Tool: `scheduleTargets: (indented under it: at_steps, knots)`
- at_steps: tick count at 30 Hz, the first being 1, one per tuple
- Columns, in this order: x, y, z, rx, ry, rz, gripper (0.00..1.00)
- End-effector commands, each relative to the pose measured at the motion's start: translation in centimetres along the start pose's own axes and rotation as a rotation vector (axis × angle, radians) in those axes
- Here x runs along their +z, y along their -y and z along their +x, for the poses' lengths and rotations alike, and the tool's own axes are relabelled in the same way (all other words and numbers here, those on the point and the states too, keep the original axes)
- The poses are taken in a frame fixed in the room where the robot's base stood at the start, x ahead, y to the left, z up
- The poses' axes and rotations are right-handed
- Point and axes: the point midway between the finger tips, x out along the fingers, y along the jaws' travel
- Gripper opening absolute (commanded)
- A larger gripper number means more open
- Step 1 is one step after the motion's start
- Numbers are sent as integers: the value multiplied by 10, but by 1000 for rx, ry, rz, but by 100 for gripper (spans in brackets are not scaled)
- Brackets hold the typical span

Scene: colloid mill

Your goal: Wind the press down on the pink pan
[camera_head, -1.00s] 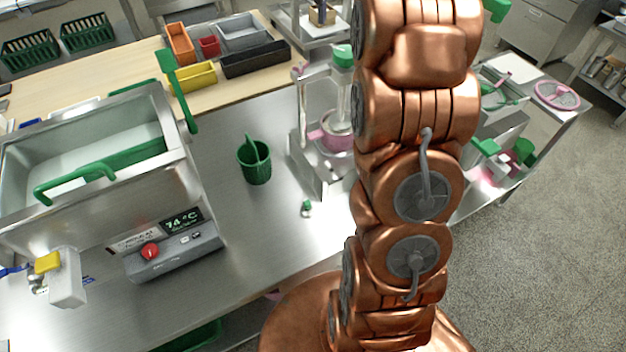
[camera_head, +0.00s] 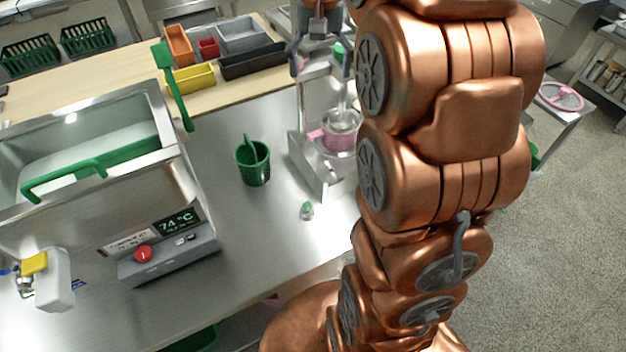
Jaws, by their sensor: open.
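The pink pan (camera_head: 336,141) sits on the base of the metal press (camera_head: 312,165), with its handle pointing left. A clear cylinder stands above the pan on the press. The press's green knob (camera_head: 338,52) shows at its top, partly behind my gripper. My gripper (camera_head: 321,70) is at the top of the picture, pointing down over the press head, its two dark fingers spread apart. Nothing shows held between them. I cannot tell whether the fingers touch the knob. My copper arm covers the right side of the press area.
A steel basin (camera_head: 90,150) with a green handle and a temperature box (camera_head: 165,248) are farther left. Coloured bins (camera_head: 190,78) stand behind.

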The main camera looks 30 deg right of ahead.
Motion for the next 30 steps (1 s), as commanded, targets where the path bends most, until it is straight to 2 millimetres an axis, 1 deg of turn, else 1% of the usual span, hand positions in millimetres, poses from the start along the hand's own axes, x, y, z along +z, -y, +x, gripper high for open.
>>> scheduleTargets:
  at_steps: [3,12,30]
  knots:
    - [17,4,12,3,8,-34,86]
    - [55,12,39,9,19,-117,86]
    - [131,16,98,22,52,-274,86]
